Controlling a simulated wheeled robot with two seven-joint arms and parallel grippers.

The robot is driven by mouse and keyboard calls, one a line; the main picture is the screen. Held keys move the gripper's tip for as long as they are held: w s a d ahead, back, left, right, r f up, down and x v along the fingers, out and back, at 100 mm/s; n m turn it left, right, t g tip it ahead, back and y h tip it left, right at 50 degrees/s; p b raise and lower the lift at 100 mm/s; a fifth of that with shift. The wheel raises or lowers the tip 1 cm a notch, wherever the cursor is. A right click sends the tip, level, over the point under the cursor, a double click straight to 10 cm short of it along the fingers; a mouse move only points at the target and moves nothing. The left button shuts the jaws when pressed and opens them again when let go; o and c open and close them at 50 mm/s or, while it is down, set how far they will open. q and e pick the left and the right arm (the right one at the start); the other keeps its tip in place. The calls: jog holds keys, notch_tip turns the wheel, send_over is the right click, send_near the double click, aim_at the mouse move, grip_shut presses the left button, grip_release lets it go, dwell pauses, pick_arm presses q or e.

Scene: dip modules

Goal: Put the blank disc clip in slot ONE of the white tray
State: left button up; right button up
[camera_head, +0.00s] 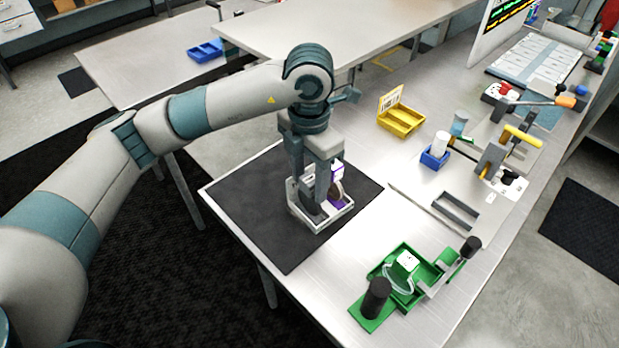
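The white tray (325,222) sits on a dark mat on the steel bench, in the middle of the head view. My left gripper (312,192) points straight down over the tray, its fingers low at the tray's left part. A dark disc-like part (311,207) shows at the fingertips; whether it is held or only touching I cannot tell. The slot labels are not readable, and the gripper hides part of the tray. My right gripper is out of view.
A green fixture (405,262) with black knobs stands at the front right. A yellow bin (401,119) and a blue holder (434,158) with a white cylinder are behind right. A grey frame (455,210) and clamps lie farther right. The mat (250,205) is clear left of the tray.

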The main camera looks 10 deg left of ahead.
pick_arm(q)
jog(key=shift+r, duration=0.2)
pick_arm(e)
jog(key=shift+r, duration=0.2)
pick_arm(q)
jog(key=shift+r, duration=0.5)
notch_tip(320, 180, up, 6)
jog(key=shift+r+b, duration=0.2)
jog(key=shift+b, duration=1.05)
notch_tip(320, 180, up, 5)
jog(key=shift+f+b, duration=0.2)
jog(key=shift+b, duration=0.35)
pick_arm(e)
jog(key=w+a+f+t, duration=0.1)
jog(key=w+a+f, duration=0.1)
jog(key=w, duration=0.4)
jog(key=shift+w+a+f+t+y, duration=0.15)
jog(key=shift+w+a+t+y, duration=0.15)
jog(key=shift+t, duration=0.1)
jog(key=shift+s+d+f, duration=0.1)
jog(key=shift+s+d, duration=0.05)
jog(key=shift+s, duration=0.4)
